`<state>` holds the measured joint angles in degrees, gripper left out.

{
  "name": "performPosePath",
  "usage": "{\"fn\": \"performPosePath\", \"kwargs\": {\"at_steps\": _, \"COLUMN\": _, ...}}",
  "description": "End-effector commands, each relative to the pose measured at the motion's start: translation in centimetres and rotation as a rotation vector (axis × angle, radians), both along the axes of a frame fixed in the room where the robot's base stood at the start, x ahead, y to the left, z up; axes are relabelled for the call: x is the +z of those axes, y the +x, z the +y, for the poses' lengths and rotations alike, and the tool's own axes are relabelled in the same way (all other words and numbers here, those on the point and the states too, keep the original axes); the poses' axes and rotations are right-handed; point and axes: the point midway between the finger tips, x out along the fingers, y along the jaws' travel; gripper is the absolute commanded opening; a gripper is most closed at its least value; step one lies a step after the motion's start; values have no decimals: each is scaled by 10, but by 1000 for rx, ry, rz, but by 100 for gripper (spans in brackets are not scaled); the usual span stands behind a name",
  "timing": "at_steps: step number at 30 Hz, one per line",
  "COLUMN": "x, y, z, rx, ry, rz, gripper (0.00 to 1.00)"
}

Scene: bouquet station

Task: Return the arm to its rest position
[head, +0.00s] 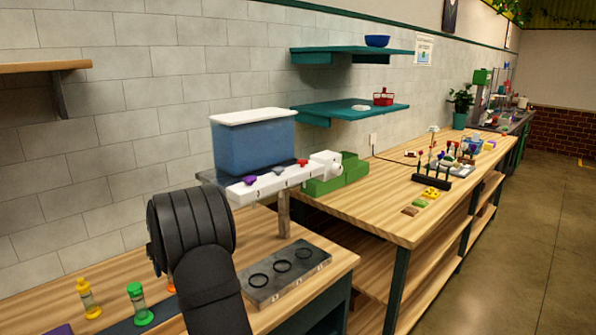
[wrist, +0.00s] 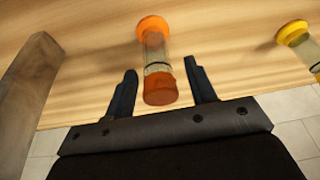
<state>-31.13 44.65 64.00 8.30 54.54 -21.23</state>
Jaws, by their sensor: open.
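My gripper (wrist: 160,82) is open, with its two dark fingers spread apart in the wrist view. An orange-capped vial (wrist: 157,62) with a clear middle shows between and beyond the fingers, with a gap on each side. I cannot tell how far it is from them in depth. In the head view my black arm (head: 195,240) rises at the lower left, and my gripper cannot be made out there. A sliver of orange (head: 171,280) shows at the arm's left edge.
A yellow-capped vial (head: 88,298) and a green-capped vial (head: 138,304) stand left of the arm. To its right are a grey plate with three rings (head: 286,272) and a blue tank (head: 255,146) behind a white numbered rack (head: 270,184). A wooden shelf (head: 45,66) juts from the wall.

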Motion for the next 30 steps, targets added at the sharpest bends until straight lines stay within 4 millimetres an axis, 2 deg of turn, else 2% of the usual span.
{"fn": "performPosePath", "kwargs": {"at_steps": 2, "x": -16, "y": 3, "z": 4, "rx": 0, "ry": -1, "rz": 2, "gripper": 51}}
{"fn": "performPosePath", "kwargs": {"at_steps": 9, "x": 17, "y": 3, "z": 4, "rx": 1, "ry": 1, "rz": -2, "gripper": 51}}
{"fn": "performPosePath", "kwargs": {"at_steps": 15, "x": 28, "y": 3, "z": 4, "rx": 0, "ry": 1, "rz": -1, "gripper": 51}}
{"fn": "performPosePath", "kwargs": {"at_steps": 25, "x": 28, "y": 3, "z": 3, "rx": 0, "ry": 0, "rz": 0, "gripper": 51}}
{"fn": "performPosePath", "kwargs": {"at_steps": 30, "x": 17, "y": 3, "z": 3, "rx": -1, "ry": -1, "rz": 1, "gripper": 51}}
